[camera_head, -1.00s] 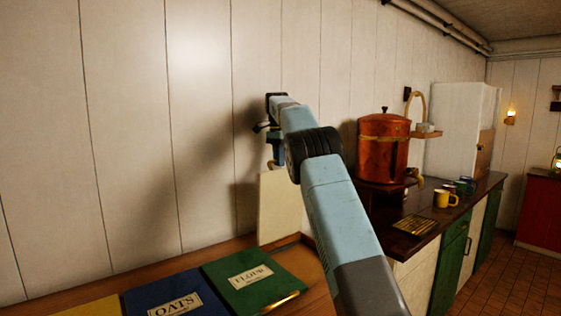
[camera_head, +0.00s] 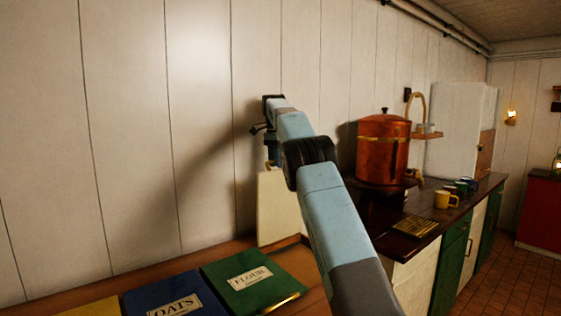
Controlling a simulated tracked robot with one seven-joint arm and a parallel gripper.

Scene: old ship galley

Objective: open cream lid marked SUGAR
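The cream lid (camera_head: 277,212) stands raised, close to upright, near the wall at the right end of the row of lids. Its SUGAR marking does not show from this side. The wooden edge of its bin shows below and right of it, partly behind my arm. My gripper (camera_head: 270,150) is at the lid's top edge, mostly hidden by my own wrist. I cannot see its fingertips clearly, nor whether they touch or hold the lid.
The green FLOUR lid (camera_head: 251,280), blue OATS lid (camera_head: 165,298) and a yellow lid (camera_head: 92,308) lie shut to the left. A copper urn (camera_head: 382,148) stands right of my arm on a dark counter (camera_head: 405,246) with several mugs. The panelled wall is close behind.

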